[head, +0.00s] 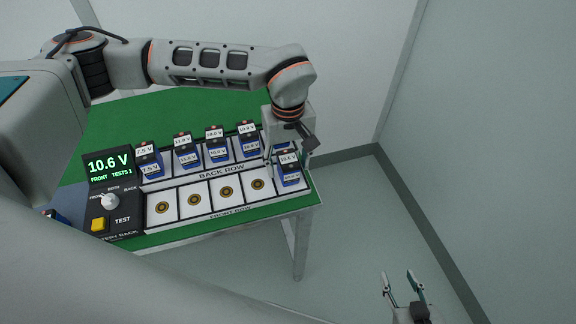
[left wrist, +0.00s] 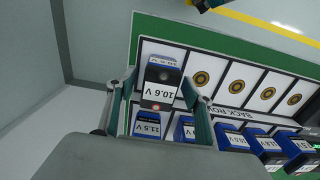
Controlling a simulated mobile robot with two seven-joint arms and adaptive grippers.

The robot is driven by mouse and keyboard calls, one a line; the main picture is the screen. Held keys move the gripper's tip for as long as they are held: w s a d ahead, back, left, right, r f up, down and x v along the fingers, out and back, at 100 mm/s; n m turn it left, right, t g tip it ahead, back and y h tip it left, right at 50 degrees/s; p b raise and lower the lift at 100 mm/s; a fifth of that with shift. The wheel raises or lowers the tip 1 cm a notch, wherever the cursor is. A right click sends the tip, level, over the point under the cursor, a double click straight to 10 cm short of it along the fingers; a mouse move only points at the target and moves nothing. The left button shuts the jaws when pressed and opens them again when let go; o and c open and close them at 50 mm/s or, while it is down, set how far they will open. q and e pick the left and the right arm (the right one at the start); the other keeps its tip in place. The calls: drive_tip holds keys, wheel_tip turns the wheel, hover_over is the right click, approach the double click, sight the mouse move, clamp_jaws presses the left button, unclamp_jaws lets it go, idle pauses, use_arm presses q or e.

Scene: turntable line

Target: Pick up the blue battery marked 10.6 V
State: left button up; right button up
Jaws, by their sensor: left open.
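The blue battery marked 10.6 V (head: 289,180) stands upright in the rightmost front-row cell of the rack. Its dark top and white label (left wrist: 160,93) face the left wrist camera. My left gripper (head: 289,160) is over this battery, open, with one finger on each side of it. In the left wrist view the fingers (left wrist: 163,105) flank the battery; whether they touch it I cannot tell. My right gripper (head: 403,285) is open and empty at the lower right, away from the table.
Several blue batteries (head: 186,152) stand in the back row, close to the left gripper. The other front-row cells (head: 195,199) are empty. A tester panel (head: 110,163) at the left reads 10.6 V, front. The green table (head: 110,120) has free room behind the rack.

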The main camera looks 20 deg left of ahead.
use_arm(q)
clamp_jaws()
idle(0.3)
